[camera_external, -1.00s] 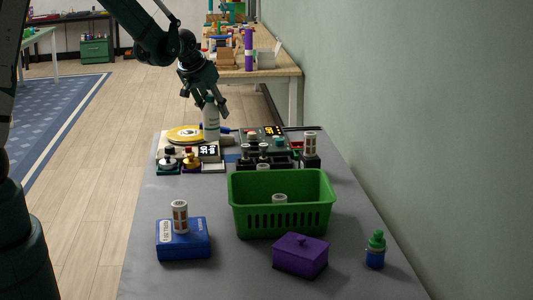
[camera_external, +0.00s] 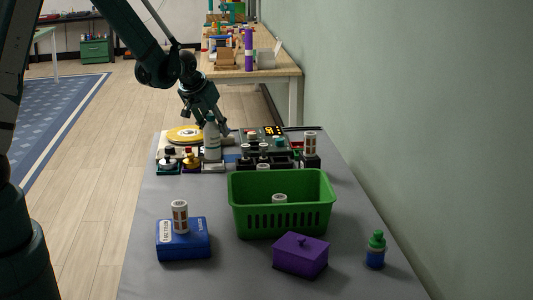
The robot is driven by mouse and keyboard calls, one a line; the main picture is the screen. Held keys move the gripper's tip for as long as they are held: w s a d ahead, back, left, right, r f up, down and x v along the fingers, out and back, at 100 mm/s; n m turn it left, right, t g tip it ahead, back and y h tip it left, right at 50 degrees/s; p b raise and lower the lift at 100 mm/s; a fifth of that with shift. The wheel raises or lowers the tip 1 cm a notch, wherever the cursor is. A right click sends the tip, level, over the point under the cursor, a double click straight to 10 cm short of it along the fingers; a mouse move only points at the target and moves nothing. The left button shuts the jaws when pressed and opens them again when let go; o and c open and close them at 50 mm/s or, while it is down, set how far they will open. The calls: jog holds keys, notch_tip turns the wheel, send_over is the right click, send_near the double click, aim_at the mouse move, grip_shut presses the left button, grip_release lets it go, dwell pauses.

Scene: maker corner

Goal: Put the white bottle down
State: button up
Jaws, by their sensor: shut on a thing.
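The white bottle (camera_external: 212,146) is upright at the far left part of the grey table, with a dark greenish top. My gripper (camera_external: 215,121) reaches down from above and is shut on the bottle near its top. The bottle's base is at or just above a small white-fronted device (camera_external: 213,167). I cannot tell whether it touches it. The bottle hides most of that device's display.
A yellow disc (camera_external: 185,134) lies behind the bottle to the left. Small devices with knobs (camera_external: 167,160) crowd around it. A green basket (camera_external: 281,215), blue box (camera_external: 183,240), purple box (camera_external: 300,256) and small blue-green bottle (camera_external: 375,250) stand nearer. The table's front left is clear.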

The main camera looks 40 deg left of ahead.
aim_at(208, 120)
jog(key=shift+f+b, duration=0.3)
jog(key=shift+f, duration=1.3)
jog(key=shift+f, duration=0.15)
jog(key=o, duration=1)
jog(key=shift+r, duration=0.25)
jog(key=p+v, duration=0.2)
jog(key=v, duration=0.8)
jog(key=shift+s+r, duration=0.15)
jog(key=shift+r, duration=0.1)
jog(key=shift+s+r, duration=0.3)
jog(key=shift+r, duration=0.2)
